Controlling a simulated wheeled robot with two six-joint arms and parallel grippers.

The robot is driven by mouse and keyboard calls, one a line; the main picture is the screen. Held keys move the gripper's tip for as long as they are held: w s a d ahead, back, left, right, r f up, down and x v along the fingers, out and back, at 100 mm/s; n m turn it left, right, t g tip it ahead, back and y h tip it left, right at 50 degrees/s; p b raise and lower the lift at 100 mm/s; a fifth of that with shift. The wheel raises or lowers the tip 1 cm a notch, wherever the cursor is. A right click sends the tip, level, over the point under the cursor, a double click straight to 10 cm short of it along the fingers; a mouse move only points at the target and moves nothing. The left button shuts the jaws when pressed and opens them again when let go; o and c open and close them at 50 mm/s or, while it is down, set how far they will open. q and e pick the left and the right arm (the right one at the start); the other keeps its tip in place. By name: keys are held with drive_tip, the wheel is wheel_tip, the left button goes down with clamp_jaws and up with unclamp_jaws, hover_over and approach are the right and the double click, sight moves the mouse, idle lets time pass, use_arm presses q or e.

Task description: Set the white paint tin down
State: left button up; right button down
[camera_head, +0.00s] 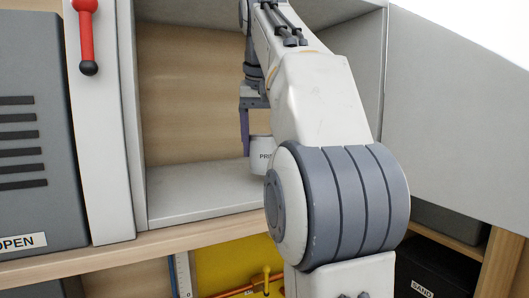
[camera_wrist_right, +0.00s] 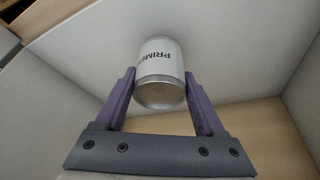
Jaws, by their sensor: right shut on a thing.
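The white paint tin (camera_head: 262,158), with dark lettering starting "PRI", is inside an open grey-white cabinet compartment, partly hidden behind my right arm. My right gripper (camera_head: 246,145) is shut on it, with purple fingers on both sides. In the right wrist view, the tin (camera_wrist_right: 161,62) sits between the two fingers of the gripper (camera_wrist_right: 160,82), its metal end facing the camera. I cannot tell whether the tin touches the compartment floor (camera_head: 190,198) or hangs just above it. My left gripper is not in view.
A white door (camera_head: 100,140) with a red handle (camera_head: 86,35) stands at the compartment's left, beside a grey box (camera_head: 35,130) marked "OPEN". A grey panel (camera_head: 450,110) bounds the right. Below are a yellow item (camera_head: 220,268) and a dark box (camera_head: 430,275). The compartment floor left of the tin is clear.

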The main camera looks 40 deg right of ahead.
drive_tip(key=shift+s+a+f, duration=0.2)
drive_tip(key=shift+s, duration=0.3)
drive_tip(key=shift+f, duration=0.35)
drive_tip(key=shift+w+d+f, duration=0.25)
drive_tip(key=shift+f, duration=0.15)
drive_tip(key=shift+s+a+r, duration=0.1)
drive_tip(key=shift+s, duration=0.05)
drive_tip(key=shift+f, duration=0.25)
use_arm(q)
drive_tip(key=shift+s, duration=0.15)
use_arm(e)
unclamp_jaws()
drive_tip(key=shift+r, duration=0.1)
